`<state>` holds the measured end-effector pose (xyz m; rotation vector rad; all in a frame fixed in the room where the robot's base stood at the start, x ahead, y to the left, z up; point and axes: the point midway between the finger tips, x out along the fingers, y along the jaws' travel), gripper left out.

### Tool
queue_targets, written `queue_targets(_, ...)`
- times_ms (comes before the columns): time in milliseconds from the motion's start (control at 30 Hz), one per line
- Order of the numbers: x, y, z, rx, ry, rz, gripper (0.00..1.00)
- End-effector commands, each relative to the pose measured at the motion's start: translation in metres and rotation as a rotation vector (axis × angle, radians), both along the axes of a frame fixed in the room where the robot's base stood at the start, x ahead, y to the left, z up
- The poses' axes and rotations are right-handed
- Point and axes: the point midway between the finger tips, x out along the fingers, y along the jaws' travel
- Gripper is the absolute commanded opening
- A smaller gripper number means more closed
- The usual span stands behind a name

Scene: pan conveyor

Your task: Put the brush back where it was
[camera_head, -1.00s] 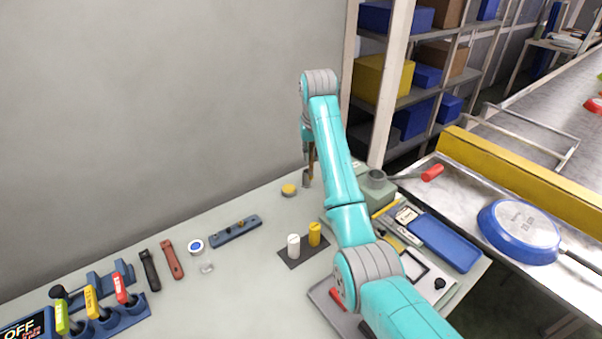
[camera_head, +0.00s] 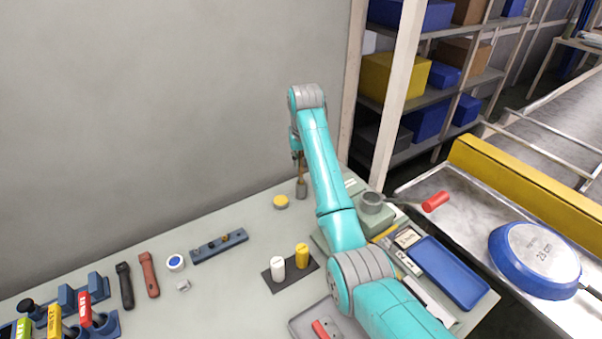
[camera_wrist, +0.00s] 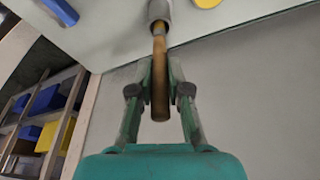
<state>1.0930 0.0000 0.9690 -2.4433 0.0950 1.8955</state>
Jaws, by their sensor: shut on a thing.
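The brush (camera_wrist: 159,75) has a slim wooden handle, which also shows below my gripper in the head view (camera_head: 302,172). My gripper (camera_wrist: 160,68) is shut on this handle, with one finger on each side. In the head view my gripper (camera_head: 299,158) is at the far end of the table, partly hidden by my arm. The far end of the brush runs into a grey cylinder (camera_head: 301,189), also seen in the wrist view (camera_wrist: 158,11). The bristles are hidden, and I cannot tell whether the cylinder rests on the table.
A yellow disc (camera_head: 281,202) lies left of the grey cylinder. A grey-green block with a round cup (camera_head: 371,203) stands to the right. A blue rail (camera_head: 219,246), a dark mat (camera_head: 279,280) with white and yellow cylinders, and a blue tray (camera_head: 448,272) are nearer. A wall stands behind.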

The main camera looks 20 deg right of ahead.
Motion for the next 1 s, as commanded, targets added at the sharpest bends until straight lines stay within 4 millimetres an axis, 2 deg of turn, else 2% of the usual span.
queue_targets(400,0.000,0.000,-0.044,0.000,-0.001,-0.001,0.00)
queue_targets(767,0.000,0.000,-0.047,0.000,-0.002,-0.001,0.00)
queue_targets(800,0.000,0.000,-0.047,0.000,-0.002,-0.001,0.24)
queue_targets(867,0.000,0.000,-0.046,0.000,-0.002,-0.001,0.39)
queue_targets(1000,0.000,0.000,-0.046,0.000,-0.002,-0.001,0.42)
